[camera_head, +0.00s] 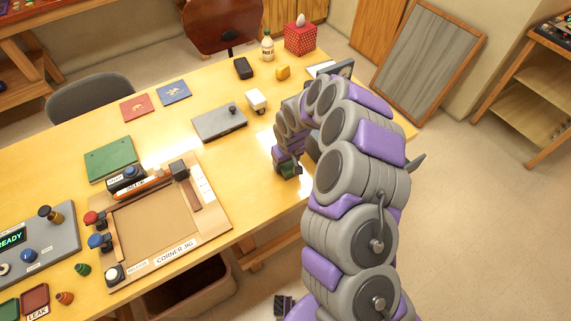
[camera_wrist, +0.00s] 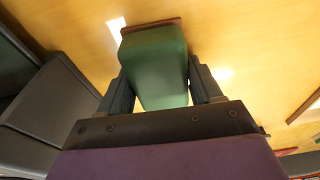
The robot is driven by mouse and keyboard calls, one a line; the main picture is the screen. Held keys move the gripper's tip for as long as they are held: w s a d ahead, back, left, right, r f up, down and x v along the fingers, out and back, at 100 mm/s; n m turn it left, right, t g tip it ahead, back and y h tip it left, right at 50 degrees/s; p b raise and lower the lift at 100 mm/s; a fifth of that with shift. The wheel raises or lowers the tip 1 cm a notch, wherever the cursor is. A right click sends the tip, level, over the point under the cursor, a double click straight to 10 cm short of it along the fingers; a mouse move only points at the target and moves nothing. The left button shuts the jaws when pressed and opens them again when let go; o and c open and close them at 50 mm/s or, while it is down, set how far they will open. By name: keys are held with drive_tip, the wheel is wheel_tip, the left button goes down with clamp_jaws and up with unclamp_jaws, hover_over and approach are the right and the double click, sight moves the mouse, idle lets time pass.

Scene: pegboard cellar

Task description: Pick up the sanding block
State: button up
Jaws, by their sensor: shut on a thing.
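The sanding block (camera_wrist: 155,65) is a green block with a thin reddish-brown layer at its far edge in the wrist view. My gripper (camera_wrist: 158,78) has one finger on each side of it and is shut on it. In the head view my gripper (camera_head: 289,167) is low at the table's right front part, beside the corner jig. Only a small dark green patch of the block shows there, mostly hidden by the fingers. Whether the block touches the tabletop is hard to tell.
The corner jig (camera_head: 205,239), a wooden tray with knobs, lies left of my gripper. A grey flat box (camera_head: 219,123) and a small white object (camera_head: 256,99) lie behind it. A control panel (camera_head: 52,249) is at far left. Bare table lies around the gripper.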

drive_tip(key=shift+a, duration=0.1)
drive_tip(key=shift+c, duration=1.4)
drive_tip(key=shift+a, duration=0.25)
drive_tip(key=shift+c, duration=0.4)
drive_tip(key=shift+r, duration=0.1)
drive_tip(key=shift+d+r, duration=0.1)
wheel_tip(320, 180, up, 4)
drive_tip(key=shift+p, duration=0.5)
drive_tip(key=s+d, duration=0.3)
drive_tip(key=s, duration=0.4)
drive_tip(key=s+d+r+p, duration=0.1)
drive_tip(key=s+d, duration=0.3)
drive_tip(key=s, duration=0.3)
drive_tip(key=shift+s, duration=0.25)
